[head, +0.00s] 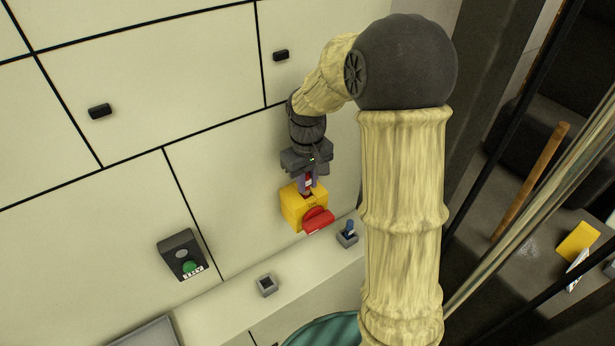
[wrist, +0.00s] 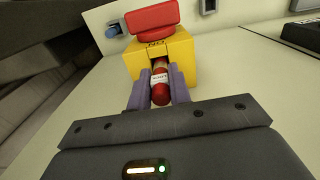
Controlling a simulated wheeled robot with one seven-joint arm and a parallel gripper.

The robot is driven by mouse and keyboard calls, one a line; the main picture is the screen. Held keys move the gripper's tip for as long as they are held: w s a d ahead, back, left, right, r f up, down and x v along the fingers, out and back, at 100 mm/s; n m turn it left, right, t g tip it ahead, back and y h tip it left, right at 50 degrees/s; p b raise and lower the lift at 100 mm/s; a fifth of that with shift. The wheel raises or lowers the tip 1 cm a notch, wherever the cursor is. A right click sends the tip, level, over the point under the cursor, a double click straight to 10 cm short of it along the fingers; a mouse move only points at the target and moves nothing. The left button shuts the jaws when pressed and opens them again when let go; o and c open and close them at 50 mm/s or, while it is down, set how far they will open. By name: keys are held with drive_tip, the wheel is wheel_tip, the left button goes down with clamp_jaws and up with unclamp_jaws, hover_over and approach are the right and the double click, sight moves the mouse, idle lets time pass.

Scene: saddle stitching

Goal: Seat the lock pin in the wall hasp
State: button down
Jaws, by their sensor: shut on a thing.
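The lock pin (wrist: 160,92) is a small red cylinder with a white label band, held between the purple fingers of my gripper (wrist: 160,74). In the head view my gripper (head: 307,184) is at the upper side of the yellow wall hasp box (head: 292,207), with a bit of red and white showing between the fingers. The box also shows in the wrist view (wrist: 183,59), with a red handle (wrist: 152,17) beyond it. The pin's far end points at a notch in the box; I cannot tell whether it has entered.
A ledge below the box carries an empty grey socket (head: 267,285) and another socket holding a blue piece (head: 348,231). A dark switch box with a green button (head: 183,256) is on the wall to the left. The wall panel around it is mostly bare.

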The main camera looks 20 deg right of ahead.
drive_tip(key=shift+f, duration=0.15)
drive_tip(key=c, duration=1.3)
unclamp_jaws()
wheel_tip(320, 180, up, 12)
drive_tip(key=b, duration=0.2)
drive_tip(key=shift+r+b, duration=0.2)
drive_tip(key=shift+b, duration=0.15)
